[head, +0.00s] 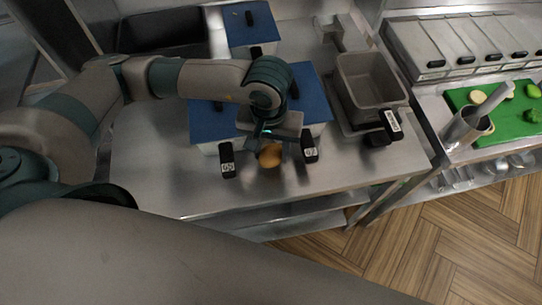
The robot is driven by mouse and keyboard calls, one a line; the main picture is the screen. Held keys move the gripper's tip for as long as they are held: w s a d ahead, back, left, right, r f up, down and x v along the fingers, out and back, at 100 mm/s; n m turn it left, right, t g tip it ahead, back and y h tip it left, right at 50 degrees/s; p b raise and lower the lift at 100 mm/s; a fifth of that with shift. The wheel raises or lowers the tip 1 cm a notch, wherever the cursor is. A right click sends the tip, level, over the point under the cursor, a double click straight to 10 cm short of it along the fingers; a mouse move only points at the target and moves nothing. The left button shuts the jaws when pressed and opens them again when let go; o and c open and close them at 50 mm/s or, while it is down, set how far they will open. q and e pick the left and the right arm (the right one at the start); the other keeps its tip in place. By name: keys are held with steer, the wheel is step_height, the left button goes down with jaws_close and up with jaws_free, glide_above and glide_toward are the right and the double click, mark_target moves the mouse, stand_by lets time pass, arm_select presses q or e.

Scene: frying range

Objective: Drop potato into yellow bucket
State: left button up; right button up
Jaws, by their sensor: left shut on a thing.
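My left gripper (270,148) reaches in from the left and points down over the steel counter, near its front edge. It is shut on the potato (270,157), a small round orange-brown thing whose lower part shows below the gripper. The upper part of the potato is hidden by the gripper. I cannot tell exactly how high it is above the counter. No yellow bucket shows in this view. My right gripper is not in view.
Blue-topped containers (312,92) stand behind the gripper, with black labelled handles (227,160) on either side of it. A grey deep basin (372,85) is to the right. Further right are a green board (508,118) with cut vegetables and a metal cup (461,131). The counter's front left is clear.

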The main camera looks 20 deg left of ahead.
mark_target(271, 159)
arm_select(q)
step_height(271, 159, down, 2)
steer(key=shift+f+p, duration=0.25)
steer(key=shift+p, duration=0.7)
steer(key=shift+f, duration=0.6)
steer(key=shift+f, duration=0.15)
steer(key=o, duration=1.1)
steer(key=shift+r, duration=0.25)
